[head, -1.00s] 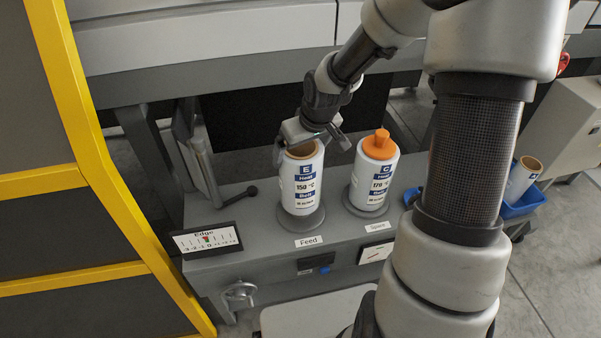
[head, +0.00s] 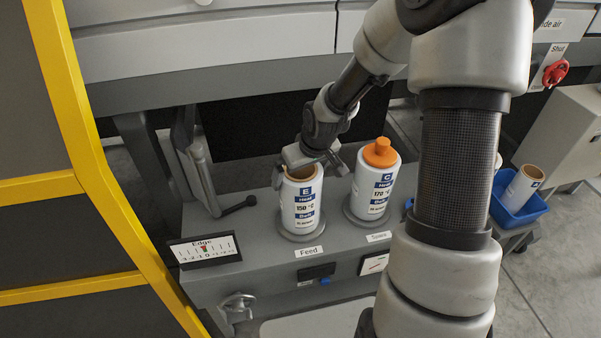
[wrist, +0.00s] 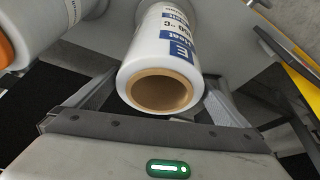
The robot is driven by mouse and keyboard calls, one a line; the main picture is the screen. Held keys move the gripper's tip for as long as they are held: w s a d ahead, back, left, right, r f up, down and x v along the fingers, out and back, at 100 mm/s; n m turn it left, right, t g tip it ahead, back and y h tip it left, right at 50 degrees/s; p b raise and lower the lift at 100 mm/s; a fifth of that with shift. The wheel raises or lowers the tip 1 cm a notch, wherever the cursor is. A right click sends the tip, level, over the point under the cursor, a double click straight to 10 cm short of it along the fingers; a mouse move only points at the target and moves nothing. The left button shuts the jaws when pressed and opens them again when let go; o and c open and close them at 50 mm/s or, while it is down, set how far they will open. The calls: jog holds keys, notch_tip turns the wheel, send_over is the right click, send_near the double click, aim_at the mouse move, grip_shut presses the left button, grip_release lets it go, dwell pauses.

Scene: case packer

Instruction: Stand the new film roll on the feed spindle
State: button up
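The film roll marked E, 150 °C (head: 298,213), is white with a brown core and stands upright on the grey round base of the Feed station (head: 297,233). Its open core end faces my camera in the wrist view (wrist: 185,55). The spindle inside is hidden. My gripper (head: 307,172) is at the top of this roll, its fingers spread on either side with gaps showing, so it looks open. A second white roll marked C, 170 °C (head: 374,193), with an orange plug on top (head: 380,153), stands upright on the neighbouring base to the right.
An Edge scale plate (head: 205,250) and a black-knobbed lever (head: 238,206) are left of the feed roll. A yellow-framed guard (head: 110,190) stands at far left. A blue bin (head: 528,212) holding another roll (head: 522,187) is at right. The machine body (head: 210,50) lies behind.

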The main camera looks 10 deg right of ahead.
jog(key=shift+r, duration=0.4)
jog(key=p+v, duration=0.4)
jog(key=v, duration=0.7)
jog(key=shift+s+r+p, duration=0.2)
jog(key=shift+r+p, duration=0.05)
jog(key=shift+p, duration=0.05)
